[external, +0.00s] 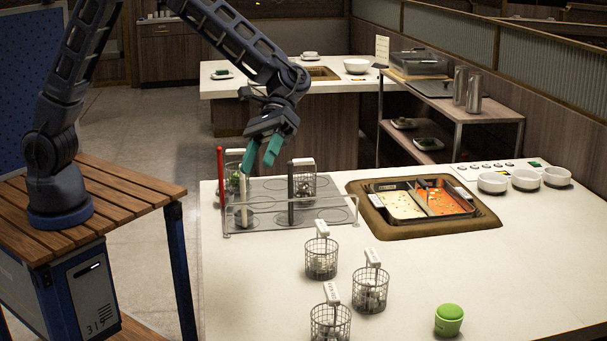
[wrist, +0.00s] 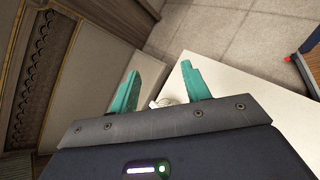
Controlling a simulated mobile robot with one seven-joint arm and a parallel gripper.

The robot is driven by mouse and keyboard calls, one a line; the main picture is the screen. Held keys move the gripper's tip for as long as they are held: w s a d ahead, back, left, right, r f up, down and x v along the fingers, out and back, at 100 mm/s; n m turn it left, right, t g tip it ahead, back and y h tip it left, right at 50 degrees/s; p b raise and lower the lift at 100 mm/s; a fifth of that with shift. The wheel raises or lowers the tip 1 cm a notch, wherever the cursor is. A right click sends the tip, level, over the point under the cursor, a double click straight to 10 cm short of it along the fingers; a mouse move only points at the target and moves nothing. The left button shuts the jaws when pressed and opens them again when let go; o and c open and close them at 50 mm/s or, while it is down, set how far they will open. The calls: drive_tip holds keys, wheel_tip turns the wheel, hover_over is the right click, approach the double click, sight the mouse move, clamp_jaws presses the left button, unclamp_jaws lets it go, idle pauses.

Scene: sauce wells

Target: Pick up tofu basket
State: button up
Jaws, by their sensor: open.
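My gripper (external: 260,155) is open and empty, raised above the back left of the counter, over the wire rack. Its two teal fingers also show apart in the wrist view (wrist: 162,80). Three wire baskets with white labelled handles stand on the counter: one nearer the rack (external: 321,263), one to its right (external: 370,291) and one at the front (external: 330,323). Two more baskets stand in the rack, one at the right (external: 304,186) and one at the left (external: 233,181). The labels and contents are too small to read, so I cannot tell which holds tofu.
The rack (external: 260,226) has upright posts, one red. A sunken two-part pot (external: 420,201) of pale and red broth sits right of it. White bowls (external: 525,179) stand at the far right, a green container (external: 449,320) at the front. The front right counter is mostly clear.

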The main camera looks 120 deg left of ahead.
drive_tip(key=w+a+f+n+t+h, duration=0.2)
drive_tip(key=w+a+f+n+t, duration=0.3)
drive_tip(key=w+a+f, duration=0.55)
drive_tip(key=n+t, duration=0.4)
drive_tip(key=n, duration=0.2)
approach(372, 250)
drive_tip(key=w, duration=0.1)
drive_tip(key=x, duration=0.6)
drive_tip(key=shift+d+f, duration=0.3)
drive_tip(key=shift+s+d+x, duration=0.1)
drive_tip(key=shift+s+x, duration=0.05)
drive_tip(key=shift+x, duration=1.1)
drive_tip(key=shift+s+d+x, duration=0.1)
drive_tip(key=shift+d+x, duration=0.05)
drive_tip(key=shift+x, duration=1.15)
drive_tip(key=shift+r, duration=0.1)
drive_tip(key=shift+c, duration=0.5)
clamp_jaws()
